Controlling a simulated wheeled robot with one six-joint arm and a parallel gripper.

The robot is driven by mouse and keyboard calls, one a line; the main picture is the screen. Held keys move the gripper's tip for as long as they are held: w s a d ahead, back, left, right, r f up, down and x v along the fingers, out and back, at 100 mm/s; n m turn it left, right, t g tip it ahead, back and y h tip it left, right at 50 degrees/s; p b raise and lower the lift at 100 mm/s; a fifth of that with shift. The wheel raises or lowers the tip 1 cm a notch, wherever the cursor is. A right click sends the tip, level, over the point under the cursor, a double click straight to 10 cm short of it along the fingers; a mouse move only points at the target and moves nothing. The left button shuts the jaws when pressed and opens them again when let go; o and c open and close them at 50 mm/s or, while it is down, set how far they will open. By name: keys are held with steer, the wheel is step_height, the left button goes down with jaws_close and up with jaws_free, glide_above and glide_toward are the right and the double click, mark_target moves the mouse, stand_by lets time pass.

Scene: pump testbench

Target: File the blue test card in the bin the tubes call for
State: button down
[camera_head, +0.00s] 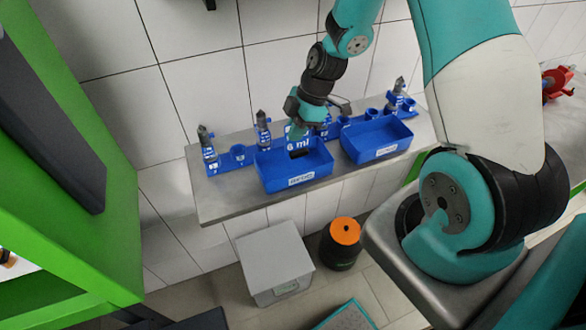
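My gripper (300,130) points down over the left blue bin (282,182). A blue card with white writing that looks like "6 ml" (299,143) shows at its fingertips, and the gripper appears shut on it. The card is upright over the bin's back part. I cannot tell whether its lower edge touches the bin. The right blue bin (362,158) stands beside it. Both bins have white front labels too small to read surely. Grey-tipped tubes stand in blue holders: far left (206,140), behind the left bin (263,124) and far right (397,90). My gripper partly hides the middle holder.
The bins and holders stand on a narrow grey shelf (217,205) against a tiled wall. Below are a grey box (275,262) and a black container with an orange top (345,232). A green frame (75,150) is at left. A red part (557,82) is far right.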

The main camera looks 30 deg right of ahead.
step_height(320, 180, down, 2)
steer(key=shift+f+b, duration=0.15)
steer(key=shift+b, duration=0.25)
steer(key=c, duration=1.2)
jaws_free()
steer(key=shift+c, duration=0.2)
steer(key=b+v, duration=0.2)
steer(key=v, duration=1)
steer(key=shift+b, duration=0.4)
steer(key=shift+s, duration=0.1)
